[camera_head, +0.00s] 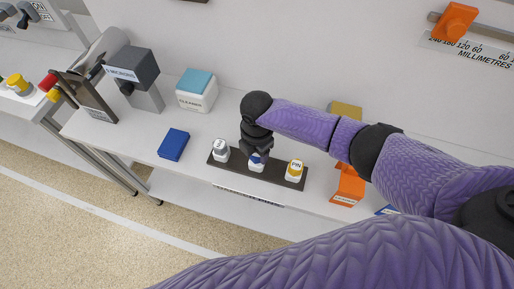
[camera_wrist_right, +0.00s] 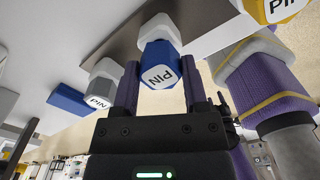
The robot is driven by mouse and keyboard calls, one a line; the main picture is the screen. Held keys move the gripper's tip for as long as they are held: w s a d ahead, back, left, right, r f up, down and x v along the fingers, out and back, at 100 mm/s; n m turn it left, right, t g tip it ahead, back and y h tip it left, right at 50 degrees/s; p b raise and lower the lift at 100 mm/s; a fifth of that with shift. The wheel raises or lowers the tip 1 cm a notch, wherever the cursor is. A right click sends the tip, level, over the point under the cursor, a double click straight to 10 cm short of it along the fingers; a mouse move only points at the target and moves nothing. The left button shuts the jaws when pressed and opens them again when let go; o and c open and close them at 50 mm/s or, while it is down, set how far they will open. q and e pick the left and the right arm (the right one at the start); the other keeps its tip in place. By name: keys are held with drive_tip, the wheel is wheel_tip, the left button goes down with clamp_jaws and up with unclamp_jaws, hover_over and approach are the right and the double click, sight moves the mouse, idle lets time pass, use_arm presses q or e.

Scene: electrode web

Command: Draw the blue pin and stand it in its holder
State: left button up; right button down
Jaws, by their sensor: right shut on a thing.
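The blue pin (camera_head: 257,159) is the middle one of three on a dark plate (camera_head: 228,172). In the right wrist view the blue pin (camera_wrist_right: 158,62), with a "PIN" label on its end, sits between the two fingers of my right gripper (camera_wrist_right: 158,90). A grey-white collar shows behind its blue head. In the head view my right gripper (camera_head: 256,152) is shut on the pin from above and partly hides it. I cannot tell whether the pin has lifted. No object is clearly identifiable as its holder. My left gripper is not in view.
A white-grey pin (camera_head: 220,150) and a yellow pin (camera_head: 295,170) stand either side. A blue block (camera_head: 173,145) and a cleaner box (camera_head: 197,91) lie left. An orange labelled piece (camera_head: 348,187) stands right, with a blue piece (camera_head: 386,210) partly hidden by my arm. The front edge is close.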

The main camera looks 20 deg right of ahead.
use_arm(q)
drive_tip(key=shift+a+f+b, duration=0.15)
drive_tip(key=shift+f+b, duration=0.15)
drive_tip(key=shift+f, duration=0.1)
use_arm(e)
drive_tip(key=shift+f, duration=0.45)
drive_tip(key=shift+f, duration=0.1)
drive_tip(key=shift+c, duration=0.2)
unclamp_jaws()
wheel_tip(320, 180, up, 10)
drive_tip(key=p, duration=0.3)
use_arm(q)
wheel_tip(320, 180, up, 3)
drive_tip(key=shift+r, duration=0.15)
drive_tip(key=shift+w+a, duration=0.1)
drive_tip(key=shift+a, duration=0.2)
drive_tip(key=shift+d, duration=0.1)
